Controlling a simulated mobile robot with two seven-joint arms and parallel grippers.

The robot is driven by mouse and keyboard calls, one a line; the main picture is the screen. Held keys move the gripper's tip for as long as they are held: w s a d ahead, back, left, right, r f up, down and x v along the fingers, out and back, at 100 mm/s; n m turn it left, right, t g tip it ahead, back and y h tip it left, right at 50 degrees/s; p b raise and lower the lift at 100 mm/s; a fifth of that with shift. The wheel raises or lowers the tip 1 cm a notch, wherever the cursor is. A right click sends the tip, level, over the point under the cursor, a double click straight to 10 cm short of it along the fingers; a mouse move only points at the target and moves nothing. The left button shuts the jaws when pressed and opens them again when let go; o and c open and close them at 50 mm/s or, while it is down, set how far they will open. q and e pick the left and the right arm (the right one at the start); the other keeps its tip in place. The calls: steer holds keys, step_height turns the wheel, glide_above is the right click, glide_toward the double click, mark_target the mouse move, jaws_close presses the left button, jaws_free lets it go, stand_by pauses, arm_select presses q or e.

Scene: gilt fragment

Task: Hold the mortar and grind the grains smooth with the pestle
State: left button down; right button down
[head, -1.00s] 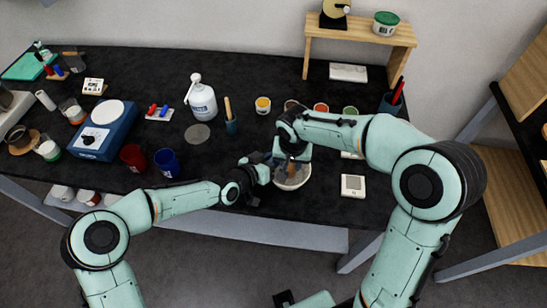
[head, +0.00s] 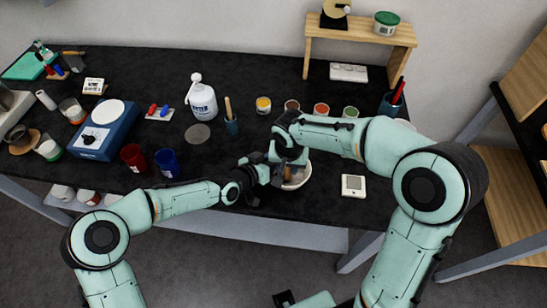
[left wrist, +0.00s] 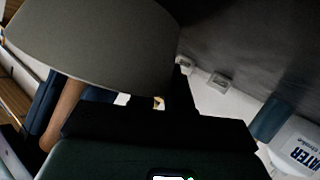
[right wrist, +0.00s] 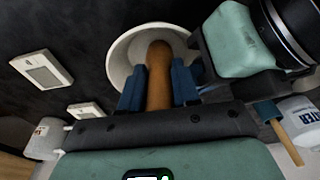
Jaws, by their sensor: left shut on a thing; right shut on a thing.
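The mortar is a pale bowl (head: 300,180) near the front edge of the dark table in the head view. It also shows in the right wrist view (right wrist: 122,58) and as a large grey curved wall in the left wrist view (left wrist: 95,40). My left gripper (head: 268,174) is shut on the mortar's left side. My right gripper (right wrist: 158,90) is shut on the brown pestle (right wrist: 158,68), whose lower end is inside the bowl. The pestle also shows in the left wrist view (left wrist: 65,115). The grains are hidden in every view.
A white square device (head: 353,186) lies right of the mortar. Small colour jars (head: 321,109) stand behind my right forearm. A water bottle (head: 202,100), a blue cup (head: 167,162) and a red cup (head: 133,157) stand to the left. The table's front edge is close.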

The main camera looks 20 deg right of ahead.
arm_select(q)
steer(key=shift+s+f, duration=0.1)
steer(key=shift+f, duration=0.05)
arm_select(e)
steer(key=shift+s+d, duration=0.3)
steer(key=shift+d, duration=0.1)
steer(key=shift+w+d+f, duration=0.15)
steer(key=shift+w+d, duration=0.05)
steer(key=shift+w, duration=0.8)
steer(key=shift+a, duration=0.1)
steer(key=shift+s+a, duration=0.65)
steer(key=shift+a, duration=0.15)
